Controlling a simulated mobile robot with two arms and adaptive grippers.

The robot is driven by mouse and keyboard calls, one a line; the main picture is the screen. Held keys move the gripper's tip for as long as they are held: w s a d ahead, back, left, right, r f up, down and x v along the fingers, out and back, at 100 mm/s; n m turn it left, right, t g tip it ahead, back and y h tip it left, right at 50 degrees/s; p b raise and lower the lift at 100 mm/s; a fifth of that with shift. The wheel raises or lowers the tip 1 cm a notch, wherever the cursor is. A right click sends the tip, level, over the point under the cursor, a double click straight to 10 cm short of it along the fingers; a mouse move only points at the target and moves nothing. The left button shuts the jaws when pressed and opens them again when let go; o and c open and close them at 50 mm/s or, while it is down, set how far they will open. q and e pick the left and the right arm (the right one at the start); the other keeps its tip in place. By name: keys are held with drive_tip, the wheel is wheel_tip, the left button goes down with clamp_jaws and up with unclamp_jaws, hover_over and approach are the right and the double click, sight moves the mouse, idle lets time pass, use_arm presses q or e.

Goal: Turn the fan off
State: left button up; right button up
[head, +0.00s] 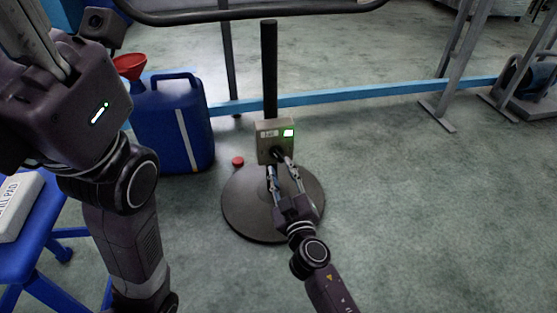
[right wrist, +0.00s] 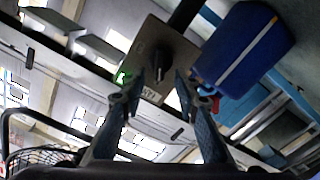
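The fan's grey control box (head: 275,140) sits low on a black pole (head: 269,70) above a round dark base (head: 245,205). A small lit green light (head: 288,133) is on its face. The box also shows in the right wrist view (right wrist: 178,45), with a dark knob (right wrist: 160,62) projecting from it. My right gripper (head: 283,165) is open in front of the box, with its fingertips on either side of the knob; contact cannot be told. Part of my left gripper (head: 38,40) shows at the upper left; its fingertips are out of frame.
A blue jerrycan (head: 172,125) with a red funnel (head: 130,66) stands left of the fan. A red cap (head: 238,161) lies on the floor near the base. A blue stool (head: 30,235) is at lower left.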

sight(277, 157)
drive_tip(key=shift+b+x, duration=0.3)
drive_tip(key=shift+x, duration=1.7)
clamp_jaws()
